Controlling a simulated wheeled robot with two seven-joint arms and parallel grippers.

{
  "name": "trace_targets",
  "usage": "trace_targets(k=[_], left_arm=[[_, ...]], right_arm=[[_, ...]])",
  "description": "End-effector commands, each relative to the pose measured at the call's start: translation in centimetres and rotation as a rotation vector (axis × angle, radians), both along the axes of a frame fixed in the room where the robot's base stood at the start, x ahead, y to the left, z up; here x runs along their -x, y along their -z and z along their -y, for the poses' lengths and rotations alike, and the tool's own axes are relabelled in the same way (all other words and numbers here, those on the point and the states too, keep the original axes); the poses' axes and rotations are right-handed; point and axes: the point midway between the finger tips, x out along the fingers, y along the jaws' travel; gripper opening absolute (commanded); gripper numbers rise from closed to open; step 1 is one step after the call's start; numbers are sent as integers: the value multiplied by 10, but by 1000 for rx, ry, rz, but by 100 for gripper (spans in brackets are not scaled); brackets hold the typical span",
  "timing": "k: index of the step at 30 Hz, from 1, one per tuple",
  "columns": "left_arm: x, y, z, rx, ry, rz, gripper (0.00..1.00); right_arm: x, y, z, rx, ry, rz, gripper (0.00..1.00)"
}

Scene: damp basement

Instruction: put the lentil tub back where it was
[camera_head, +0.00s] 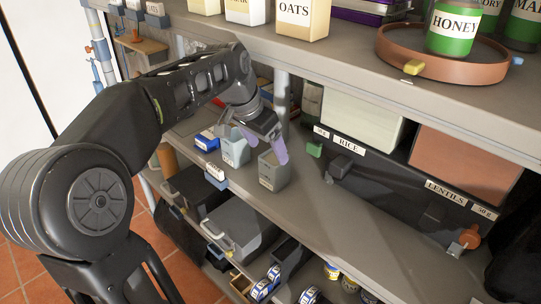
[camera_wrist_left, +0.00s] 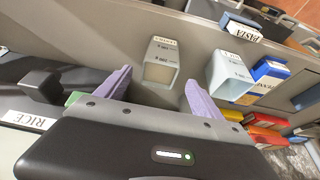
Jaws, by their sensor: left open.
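My left gripper (camera_head: 264,148) is open, its two purple fingers pointing down over the middle shelf. A grey open-topped tub (camera_head: 272,172) stands just below and beside the fingers; in the left wrist view the same tub (camera_wrist_left: 160,66) shows beyond the gap between the fingertips, apart from them. A LENTILS label (camera_head: 445,192) is on the dark dispenser rack at right, under a terracotta-coloured bin (camera_head: 462,162). My right gripper is not in view.
The upper shelf holds an OATS box (camera_head: 302,20) and a brown round tray (camera_head: 450,66) with a HONEY jar (camera_head: 454,28). Blue boxes (camera_head: 207,140) stand left of the tubs. The rack also has a RICE label (camera_head: 349,146). Bare shelf (camera_head: 330,205) lies before the rack.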

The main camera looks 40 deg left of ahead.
Motion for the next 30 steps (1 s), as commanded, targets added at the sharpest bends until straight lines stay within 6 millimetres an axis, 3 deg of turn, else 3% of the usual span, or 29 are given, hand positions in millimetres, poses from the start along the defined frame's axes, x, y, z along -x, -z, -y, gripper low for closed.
trace_targets(k=[3, 10, 30], left_arm=[[9, -26, -1, -1, -1, 5, 77], [24, -59, -2, 0, -1, 3, 77], [27, -65, -2, 1, -1, 0, 77]], right_arm=[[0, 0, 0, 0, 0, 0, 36], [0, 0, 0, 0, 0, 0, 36], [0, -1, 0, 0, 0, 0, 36]])
